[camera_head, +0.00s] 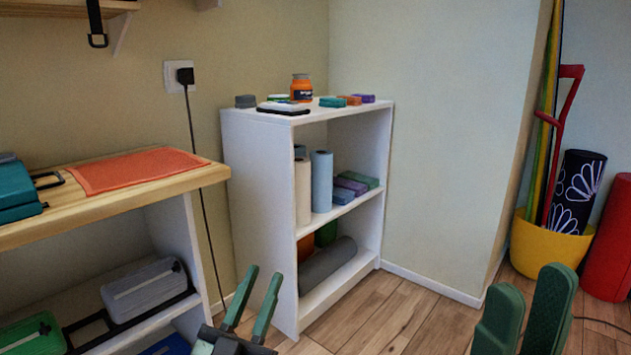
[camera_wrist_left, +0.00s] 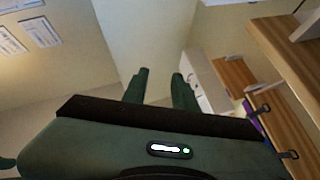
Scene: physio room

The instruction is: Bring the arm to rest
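My left gripper (camera_head: 266,272) shows at the bottom middle of the head view, its two green fingers pointing up and apart, with nothing between them. It is in front of the white shelf unit. In the left wrist view its fingers (camera_wrist_left: 158,75) are also parted and empty, with wall and ceiling beyond. My right gripper (camera_head: 531,282) is at the bottom right of the head view. Its two green fingers have a gap between them and hold nothing visible. Most of both arms is out of view.
A white shelf unit (camera_head: 258,200) bears jars, rolls and blocks. A wooden bench (camera_head: 120,203) with an orange mat (camera_head: 137,170) stands at left. A yellow bucket (camera_head: 545,246) and red roll (camera_head: 610,240) stand at right. Wooden floor (camera_head: 400,315) lies clear between.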

